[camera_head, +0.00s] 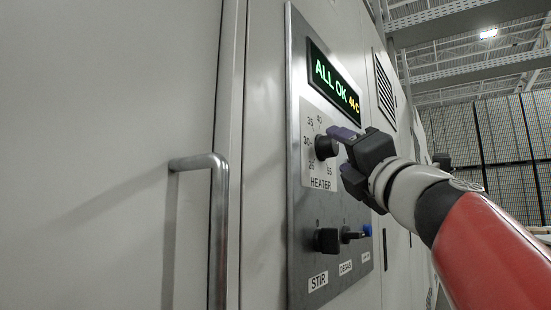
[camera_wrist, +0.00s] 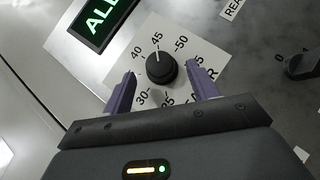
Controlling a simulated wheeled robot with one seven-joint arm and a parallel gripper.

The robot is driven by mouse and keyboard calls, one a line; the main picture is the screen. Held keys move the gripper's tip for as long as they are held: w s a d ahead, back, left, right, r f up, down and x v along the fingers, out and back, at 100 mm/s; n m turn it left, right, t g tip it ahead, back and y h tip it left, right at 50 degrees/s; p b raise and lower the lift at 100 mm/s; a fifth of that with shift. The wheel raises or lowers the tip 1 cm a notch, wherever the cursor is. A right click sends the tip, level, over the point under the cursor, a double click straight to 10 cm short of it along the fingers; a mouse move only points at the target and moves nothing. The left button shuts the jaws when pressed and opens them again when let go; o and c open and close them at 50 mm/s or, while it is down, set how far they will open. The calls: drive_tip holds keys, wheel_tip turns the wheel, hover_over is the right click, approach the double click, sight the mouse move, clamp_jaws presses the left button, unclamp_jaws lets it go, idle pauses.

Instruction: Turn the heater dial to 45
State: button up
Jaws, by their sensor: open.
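The black round heater dial (camera_wrist: 161,67) sits on a white scale plate (camera_wrist: 205,58) in the wrist view. Its white mark points at or very near 45. In the head view the dial (camera_head: 326,147) is on the grey control panel, above the HEATER label. The display (camera_head: 333,82) above it reads ALL OK and what looks like 44C. My gripper (camera_wrist: 164,84) is open, with one purple finger on each side of the dial. Gaps show between the fingers and the dial in the wrist view. My gripper (camera_head: 343,154) partly hides the scale's right side in the head view.
Below the dial are a black STIR knob (camera_head: 327,240), a DEGAS knob (camera_head: 348,236) and a blue-ended control (camera_head: 366,230). A metal handle (camera_head: 218,220) stands out from the cabinet at the left. Free room lies in front of the panel.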

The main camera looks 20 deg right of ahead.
drive_tip(key=b+v, duration=0.1)
drive_tip(key=v, duration=0.4)
idle(0.4)
drive_tip(key=w+d+f+m+g+h, duration=0.15)
drive_tip(key=f+m+g+h, duration=0.25)
drive_tip(key=f+m, duration=0.7)
drive_tip(key=w+f+m+g+h, duration=0.35)
drive_tip(key=f+m, duration=0.55)
drive_tip(key=f, duration=0.4)
drive_tip(key=s+a+f+m+g+y, duration=0.2)
drive_tip(key=s+a+f+g, duration=0.1)
drive_tip(key=f, duration=0.7)
drive_tip(key=s+a+f+m+g+y, duration=0.1)
drive_tip(key=s+a+f+g, duration=0.3)
drive_tip(key=f, duration=0.6)
drive_tip(key=s+a+f+m+g+y, duration=0.2)
drive_tip(key=a+f, duration=0.4)
drive_tip(key=f, duration=0.5)
drive_tip(key=s+g+y, duration=0.1)
drive_tip(key=s+g, duration=0.1)
drive_tip(key=shift+s+a+m, duration=0.2)
drive_tip(key=shift+s+m, duration=0.1)
drive_tip(key=shift+s, duration=0.1)
drive_tip(key=shift+f, duration=0.1)
